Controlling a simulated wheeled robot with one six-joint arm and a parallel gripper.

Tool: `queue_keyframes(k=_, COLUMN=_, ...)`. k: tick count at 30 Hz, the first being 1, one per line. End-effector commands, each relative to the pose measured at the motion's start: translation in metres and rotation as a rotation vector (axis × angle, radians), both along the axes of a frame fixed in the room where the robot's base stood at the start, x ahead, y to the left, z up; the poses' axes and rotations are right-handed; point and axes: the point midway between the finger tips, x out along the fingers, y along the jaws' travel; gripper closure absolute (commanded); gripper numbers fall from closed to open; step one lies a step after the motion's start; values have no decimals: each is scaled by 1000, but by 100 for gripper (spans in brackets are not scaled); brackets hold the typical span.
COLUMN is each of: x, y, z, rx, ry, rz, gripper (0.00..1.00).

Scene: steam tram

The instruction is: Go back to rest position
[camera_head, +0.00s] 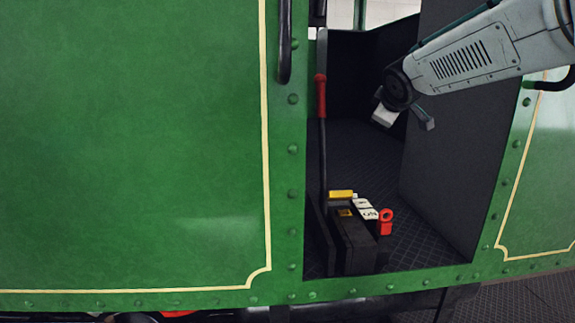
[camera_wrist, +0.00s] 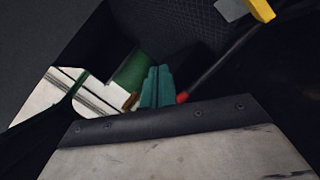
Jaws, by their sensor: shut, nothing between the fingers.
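My arm reaches in from the upper right of the head view. Its end, with my gripper (camera_head: 384,117), hangs in front of the tram's dark open doorway, above the floor and right of the red-tipped lever (camera_head: 320,95). The fingers are too small to make out there. In the wrist view the teal fingers of my gripper (camera_wrist: 157,74) stand close together beyond a pale plate with a dark riveted edge. They look shut and hold nothing. The lever's red end (camera_wrist: 182,97) shows just right of them; whether they touch cannot be told.
A black control block (camera_head: 352,245) with a yellow handle (camera_head: 342,194) and white labels stands on the cab floor. A red ring-topped piece (camera_head: 386,222) is beside it. Green riveted walls (camera_head: 140,150) frame the doorway; a dark panel (camera_head: 445,150) closes its right side.

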Motion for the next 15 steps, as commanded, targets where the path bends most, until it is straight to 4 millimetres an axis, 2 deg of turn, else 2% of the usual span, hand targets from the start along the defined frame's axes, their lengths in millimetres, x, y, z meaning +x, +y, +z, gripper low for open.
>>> queue_keyframes(k=1, x=-33, y=-11, z=-21, rx=63, ry=84, rz=-81, gripper=100)
queue_keyframes(k=5, x=-119, y=-28, z=-70, rx=213, ry=294, rz=-283, gripper=100)
queue_keyframes(k=6, x=-147, y=-31, z=-83, rx=253, ry=353, rz=-340, gripper=100)
queue_keyframes(k=8, x=-189, y=-34, z=-102, rx=312, ry=439, rz=-424, gripper=100)
queue_keyframes(k=15, x=-363, y=-26, z=-164, rx=505, ry=754, rz=-710, gripper=100)
